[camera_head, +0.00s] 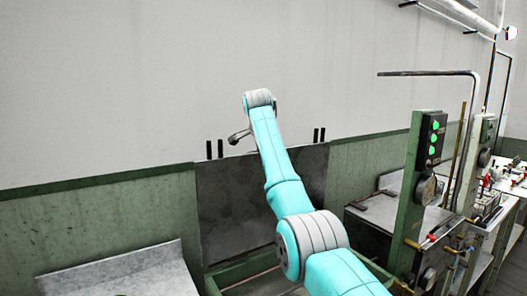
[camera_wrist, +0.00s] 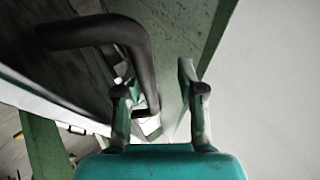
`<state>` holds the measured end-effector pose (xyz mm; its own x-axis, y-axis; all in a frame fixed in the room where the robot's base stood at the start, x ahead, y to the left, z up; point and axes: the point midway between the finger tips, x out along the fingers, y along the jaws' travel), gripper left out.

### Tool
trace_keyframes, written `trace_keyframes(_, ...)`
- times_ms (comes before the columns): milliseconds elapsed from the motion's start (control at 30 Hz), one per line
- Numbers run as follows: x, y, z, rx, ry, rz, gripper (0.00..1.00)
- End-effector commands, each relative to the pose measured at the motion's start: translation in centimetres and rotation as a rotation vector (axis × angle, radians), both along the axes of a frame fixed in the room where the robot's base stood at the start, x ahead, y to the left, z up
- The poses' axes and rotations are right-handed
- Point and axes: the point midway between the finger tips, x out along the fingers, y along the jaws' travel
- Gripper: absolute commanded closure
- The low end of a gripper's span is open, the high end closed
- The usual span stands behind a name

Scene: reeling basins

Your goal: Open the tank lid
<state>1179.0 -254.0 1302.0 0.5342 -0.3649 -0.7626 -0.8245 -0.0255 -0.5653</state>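The tank lid (camera_head: 228,215) is a dark grey panel standing upright near the wall in the head view, partly covered by my arm. Pairs of short black posts rise at its top left and top right. My gripper (camera_head: 238,137) is small in that view, just above the lid's top edge. In the wrist view my gripper (camera_wrist: 160,105) has its two fingers spread apart. A thick dark bent bar (camera_wrist: 125,32), which looks like a handle, reaches down between them, closer to the left finger. I cannot tell whether it touches a finger.
A green frame (camera_head: 245,268) lies below the lid. A grey metal sheet (camera_head: 125,275) is at lower left. A green control post (camera_head: 425,165) with green lights and a bent pipe (camera_head: 430,73) stand at right, beside a cluttered bench (camera_head: 510,190).

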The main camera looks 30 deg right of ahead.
Motion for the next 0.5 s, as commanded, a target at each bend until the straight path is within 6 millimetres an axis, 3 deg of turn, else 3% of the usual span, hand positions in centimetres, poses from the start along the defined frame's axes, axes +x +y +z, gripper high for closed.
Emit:
trace_keyframes(33, 0.0, 0.1, -1.0, 0.004, 0.014, 0.0, 0.61)
trace_keyframes(267, -0.1, 0.1, -0.4, 0.003, 0.01, -0.001, 0.61)
trace_keyframes(500, -1.7, 1.2, 2.1, 0.002, 0.007, -0.001, 0.61)
